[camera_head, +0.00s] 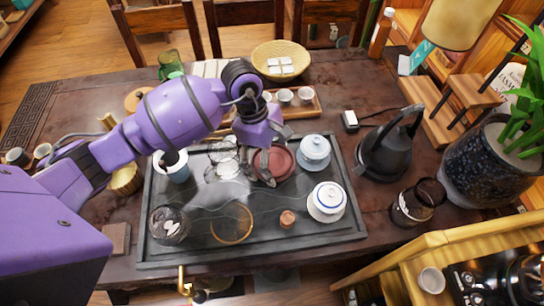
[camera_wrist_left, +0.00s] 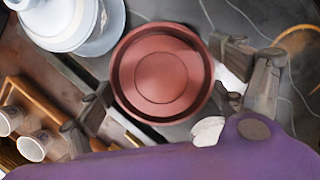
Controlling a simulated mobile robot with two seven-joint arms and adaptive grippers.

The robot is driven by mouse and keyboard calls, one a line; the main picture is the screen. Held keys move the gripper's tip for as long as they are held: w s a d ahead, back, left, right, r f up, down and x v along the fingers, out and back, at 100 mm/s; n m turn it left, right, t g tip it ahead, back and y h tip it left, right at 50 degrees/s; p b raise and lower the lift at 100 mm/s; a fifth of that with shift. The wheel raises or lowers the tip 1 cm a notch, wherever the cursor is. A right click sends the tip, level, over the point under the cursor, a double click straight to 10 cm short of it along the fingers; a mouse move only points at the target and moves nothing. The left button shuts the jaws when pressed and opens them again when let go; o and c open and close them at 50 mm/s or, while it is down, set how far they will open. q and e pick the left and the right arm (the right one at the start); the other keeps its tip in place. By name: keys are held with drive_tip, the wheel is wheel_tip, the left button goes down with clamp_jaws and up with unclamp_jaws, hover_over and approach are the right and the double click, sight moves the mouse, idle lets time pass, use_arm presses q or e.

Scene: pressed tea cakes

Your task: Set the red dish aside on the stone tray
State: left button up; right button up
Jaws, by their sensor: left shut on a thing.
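The round red dish (camera_head: 281,163) is over the upper middle of the dark stone tray (camera_head: 280,248). In the left wrist view the red dish (camera_wrist_left: 160,76) shows from above, empty, with a raised rim. My left gripper (camera_head: 262,158) reaches down to it from above; in the wrist view its fingers (camera_wrist_left: 165,72) stand on opposite sides of the dish and are shut on it. I cannot tell whether the dish touches the tray. My right gripper is not in view.
A light blue lidded bowl (camera_head: 314,150) and a white lidded bowl (camera_head: 327,200) stand right of the dish. A small brown cup (camera_head: 287,218) and a glass (camera_head: 169,224) stand on the tray's front part. A wooden cup tray (camera_head: 312,108) is behind; a dark kettle (camera_head: 386,150) is right.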

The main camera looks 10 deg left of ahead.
use_arm(q)
drive_tip(key=o, duration=1.4)
drive_tip(key=shift+f, duration=0.1)
drive_tip(key=shift+c, duration=0.2)
drive_tip(key=v, duration=1.2)
drive_tip(key=shift+r, duration=0.3)
drive_tip(key=shift+d, duration=0.1)
